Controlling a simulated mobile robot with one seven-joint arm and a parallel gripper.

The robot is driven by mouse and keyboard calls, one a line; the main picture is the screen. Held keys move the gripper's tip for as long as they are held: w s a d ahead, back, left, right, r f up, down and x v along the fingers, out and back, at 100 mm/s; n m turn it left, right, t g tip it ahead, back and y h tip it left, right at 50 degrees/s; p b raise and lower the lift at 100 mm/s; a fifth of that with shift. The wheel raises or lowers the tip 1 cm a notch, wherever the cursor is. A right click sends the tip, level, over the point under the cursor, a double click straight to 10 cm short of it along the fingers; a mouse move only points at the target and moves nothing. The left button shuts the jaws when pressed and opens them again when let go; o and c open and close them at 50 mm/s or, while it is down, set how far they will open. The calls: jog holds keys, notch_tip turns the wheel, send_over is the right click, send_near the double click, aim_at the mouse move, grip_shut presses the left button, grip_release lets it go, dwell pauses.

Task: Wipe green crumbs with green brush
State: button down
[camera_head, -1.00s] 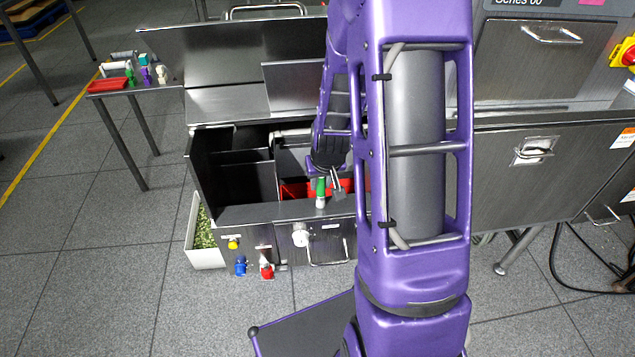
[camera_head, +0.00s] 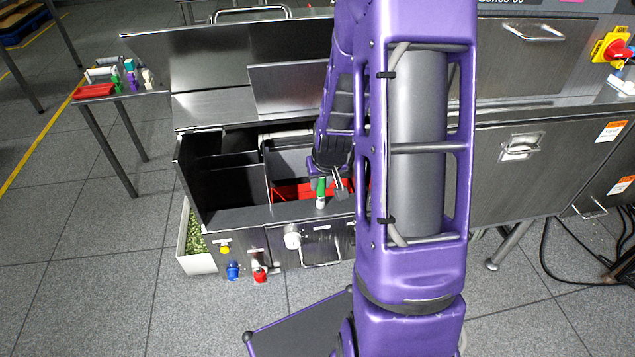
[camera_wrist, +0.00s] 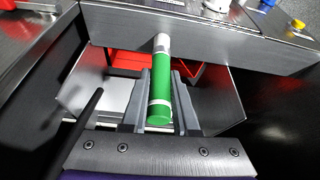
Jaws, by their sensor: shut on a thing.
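My gripper (camera_wrist: 161,80) is shut on the green brush (camera_wrist: 160,105), a green cylinder with white bands and a pale end. The pale end points away from me in the wrist view. In the head view the brush (camera_head: 321,188) hangs upright from my gripper (camera_head: 328,180), over the front edge of the open steel compartment (camera_head: 240,216). Its bristles cannot be made out. Green bits (camera_head: 196,240) fill a white bin (camera_head: 200,263) on the floor left of the compartment. I cannot make out green crumbs elsewhere.
A red container (camera_head: 287,192) lies inside the compartment, just behind the brush. The front panel carries a white knob (camera_head: 292,240), blue (camera_head: 233,271) and red (camera_head: 260,274) fittings. A side table (camera_head: 140,91) at left holds a red tray (camera_head: 94,91) and several small coloured items.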

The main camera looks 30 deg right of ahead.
jog(key=shift+d, duration=0.1)
jog(key=shift+s+d, duration=0.25)
jog(key=shift+d, duration=0.45)
jog(key=shift+a, duration=0.1)
jog(key=shift+w+a, duration=0.25)
jog(key=shift+a, duration=0.5)
jog(key=shift+a, duration=0.1)
jog(key=shift+w+a, duration=0.2)
jog(key=shift+a, duration=0.6)
jog(key=shift+w+a, duration=0.25)
jog(key=shift+a, duration=0.5)
